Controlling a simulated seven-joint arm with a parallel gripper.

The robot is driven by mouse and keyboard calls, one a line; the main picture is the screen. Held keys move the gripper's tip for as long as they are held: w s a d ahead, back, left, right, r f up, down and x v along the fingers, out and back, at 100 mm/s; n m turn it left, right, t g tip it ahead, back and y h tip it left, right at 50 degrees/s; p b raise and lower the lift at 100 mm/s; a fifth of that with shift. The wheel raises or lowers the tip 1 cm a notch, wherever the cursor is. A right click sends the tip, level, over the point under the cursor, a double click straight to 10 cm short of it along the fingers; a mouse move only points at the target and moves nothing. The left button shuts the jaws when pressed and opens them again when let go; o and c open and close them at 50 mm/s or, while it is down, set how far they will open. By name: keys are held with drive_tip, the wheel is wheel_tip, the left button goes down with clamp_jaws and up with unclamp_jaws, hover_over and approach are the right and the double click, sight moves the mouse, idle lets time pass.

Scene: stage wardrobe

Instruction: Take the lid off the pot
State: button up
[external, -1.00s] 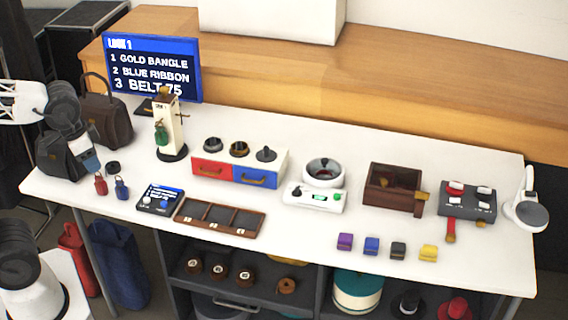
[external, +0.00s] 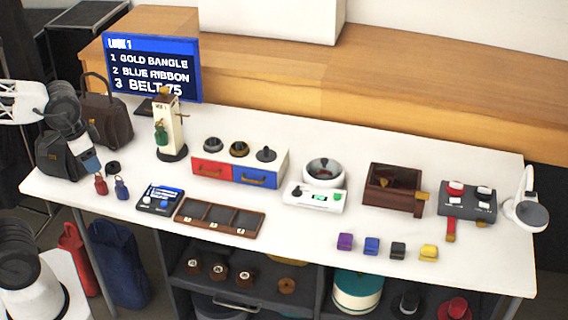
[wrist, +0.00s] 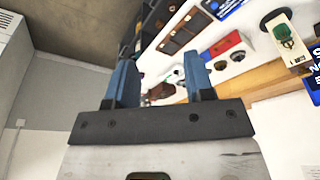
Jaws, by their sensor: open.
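The pot (external: 338,176) is a white round vessel at the middle right of the table in the external view, on a white base unit (external: 313,199) with a small display. Something small and dark shows at the centre of its top, perhaps the knob of a clear lid; the lid's edge is too small to make out. My gripper (wrist: 158,75) has two blue fingers, spread apart with nothing held between them.
A red and blue drawer unit (external: 233,171) stands left of the pot, a wooden box (external: 391,199) right. Several coloured blocks (external: 371,245) lie in front right. A divided tray (external: 219,217) lies front left. A stand with a green pendant (external: 171,130) rises near my gripper.

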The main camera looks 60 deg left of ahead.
drive_tip(key=shift+o, duration=0.3)
drive_tip(key=w+r+n, duration=0.2)
drive_tip(key=w, duration=0.8)
drive_tip(key=w+r+n, duration=0.3)
drive_tip(key=w, duration=0.7)
drive_tip(key=n+g, duration=0.3)
drive_tip(key=n, duration=1)
hover_over(323, 159)
wheel_tip(323, 159, down, 27)
drive_tip(key=shift+s+r, duration=0.1)
drive_tip(key=shift+s, duration=0.05)
drive_tip(key=shift+w+f, duration=0.25)
drive_tip(key=shift+f, duration=0.15)
drive_tip(key=shift+f, duration=1.3)
